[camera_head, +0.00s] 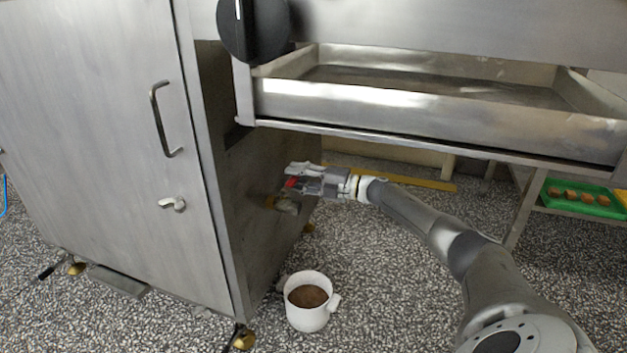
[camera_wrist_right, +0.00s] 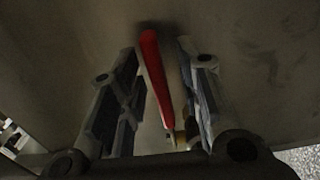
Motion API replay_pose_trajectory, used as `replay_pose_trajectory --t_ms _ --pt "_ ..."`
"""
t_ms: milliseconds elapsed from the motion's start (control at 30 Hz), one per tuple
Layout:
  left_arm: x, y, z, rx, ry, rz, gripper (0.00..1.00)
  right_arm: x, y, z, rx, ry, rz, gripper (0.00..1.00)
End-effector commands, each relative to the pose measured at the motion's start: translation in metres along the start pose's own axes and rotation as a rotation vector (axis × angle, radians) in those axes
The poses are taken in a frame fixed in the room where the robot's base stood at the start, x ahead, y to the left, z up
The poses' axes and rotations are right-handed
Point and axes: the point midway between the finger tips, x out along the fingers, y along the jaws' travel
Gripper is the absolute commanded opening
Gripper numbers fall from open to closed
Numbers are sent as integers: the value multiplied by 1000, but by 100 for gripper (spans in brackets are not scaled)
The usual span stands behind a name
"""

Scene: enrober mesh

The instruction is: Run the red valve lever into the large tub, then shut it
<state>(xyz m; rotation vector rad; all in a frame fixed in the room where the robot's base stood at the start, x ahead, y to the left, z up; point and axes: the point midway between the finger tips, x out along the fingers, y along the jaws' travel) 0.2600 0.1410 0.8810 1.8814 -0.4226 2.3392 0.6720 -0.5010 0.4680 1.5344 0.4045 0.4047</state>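The red valve lever (camera_head: 291,183) is on the side of the steel machine, partly hidden by my right gripper (camera_head: 296,177). In the right wrist view the red lever (camera_wrist_right: 155,72) lies between the two fingers, with a visible gap on each side. The right gripper is open around it. The valve's spout (camera_head: 287,207) shows just below. The white tub (camera_head: 307,319) stands upright on the floor below and slightly right of the spout, with brown contents inside. No stream shows between spout and tub. My left gripper is not in view.
The steel cabinet (camera_head: 100,130) with a door handle (camera_head: 156,120) fills the left. A steel pan (camera_head: 430,108) hangs above my right arm. A green tray (camera_head: 546,203) with several brown cubes is on a shelf at right. Speckled floor around the tub is clear.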

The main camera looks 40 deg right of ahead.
Motion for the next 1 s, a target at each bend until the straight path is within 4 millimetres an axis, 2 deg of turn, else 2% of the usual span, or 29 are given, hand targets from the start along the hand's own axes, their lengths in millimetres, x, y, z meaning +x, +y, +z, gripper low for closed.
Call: replay_pose_trajectory --t_ms 600,800,1000 --pt "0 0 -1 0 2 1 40 -92 -2 0 0 1 -6 32" --pt "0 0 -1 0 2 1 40 -108 -1 0 -1 2 -3 32" --pt "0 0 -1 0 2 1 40 -113 0 -1 -1 3 -1 32"
